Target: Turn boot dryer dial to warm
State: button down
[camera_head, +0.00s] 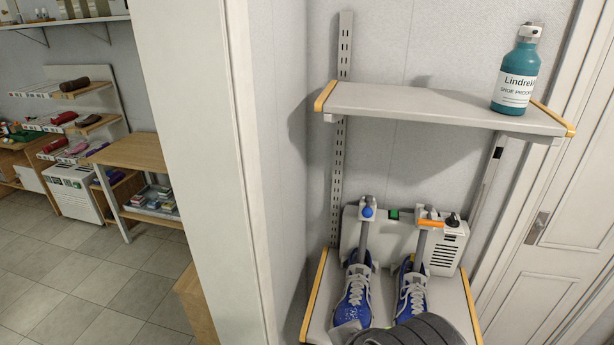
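The boot dryer (375,240) is a pale grey box with a vent grille, standing against the wall at the back of the lower shelf. A small black dial (452,220) sits on its top right; its setting and marks are too small to read. A green switch (394,214) is on the top edge, left of the dial. Two upright tubes in front, one with a blue knob (368,212) and one with an orange lever (430,223), go down into two blue shoes (352,295).
An upper shelf (420,105) overhangs the dryer and holds a teal bottle (515,75) at its right. A dark grey rounded form (415,332) covers part of the lower shelf's front. A wall end stands left and a white door (545,240) right.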

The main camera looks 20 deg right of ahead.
aim_at(453, 221)
jog(key=z, duration=1.2)
